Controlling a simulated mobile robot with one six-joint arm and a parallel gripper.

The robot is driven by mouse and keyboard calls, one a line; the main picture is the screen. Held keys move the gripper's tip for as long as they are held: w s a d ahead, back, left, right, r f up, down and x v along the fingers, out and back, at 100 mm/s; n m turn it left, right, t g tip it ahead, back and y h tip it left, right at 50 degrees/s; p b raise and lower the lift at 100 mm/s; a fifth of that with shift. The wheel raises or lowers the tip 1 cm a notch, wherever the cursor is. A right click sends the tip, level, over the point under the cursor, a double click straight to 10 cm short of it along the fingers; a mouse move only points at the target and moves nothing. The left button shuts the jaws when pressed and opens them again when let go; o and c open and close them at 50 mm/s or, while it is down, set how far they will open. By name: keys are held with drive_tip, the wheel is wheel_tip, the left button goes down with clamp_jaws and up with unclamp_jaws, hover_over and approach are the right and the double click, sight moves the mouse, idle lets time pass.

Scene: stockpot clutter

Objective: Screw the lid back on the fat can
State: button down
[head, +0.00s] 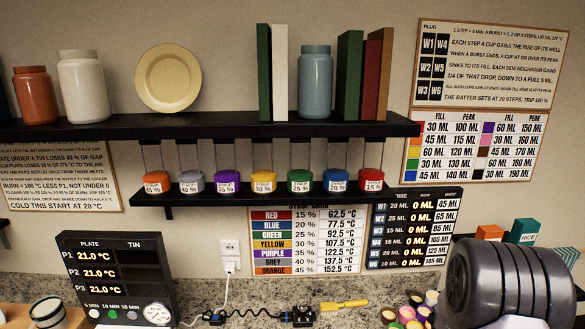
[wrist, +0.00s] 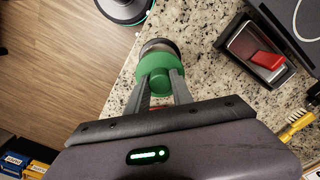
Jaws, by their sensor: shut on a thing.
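My gripper (wrist: 161,84) is shut on a green round piece (wrist: 155,67), with one finger on each side of it. The green piece looks like a lid or cap. Just beyond it, a round body with a dark and silvery rim (wrist: 160,45) shows in part, which may be the fat can. The green piece overlaps it in the wrist view, so I cannot tell whether the two touch or how the lid sits. Neither the gripper nor the green piece can be made out in the head view.
The speckled counter (wrist: 215,25) ends at an edge over the wooden floor (wrist: 60,60). A red switch (wrist: 266,60) and a yellow brush (wrist: 298,125) lie to the right. A jar (head: 47,312) stands front left in the head view. Small coloured cups (head: 408,314) cluster front right.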

drive_tip(key=shift+f, duration=0.1)
drive_tip(key=shift+f+m+b, duration=0.2)
drive_tip(key=shift+m+b, duration=1.4)
drive_tip(key=shift+m, duration=0.3)
drive_tip(key=shift+s+r+m, duration=0.1)
drive_tip(key=shift+r+m, duration=0.1)
drive_tip(key=shift+m, duration=0.2)
drive_tip(key=shift+f+m+b, duration=0.2)
drive_tip(key=shift+m+b, duration=0.6)
drive_tip(key=shift+b, duration=0.1)
drive_tip(key=shift+m+b, duration=0.65)
drive_tip(key=shift+m, duration=0.35)
drive_tip(key=shift+r+m, duration=0.2)
drive_tip(key=shift+m, duration=0.3)
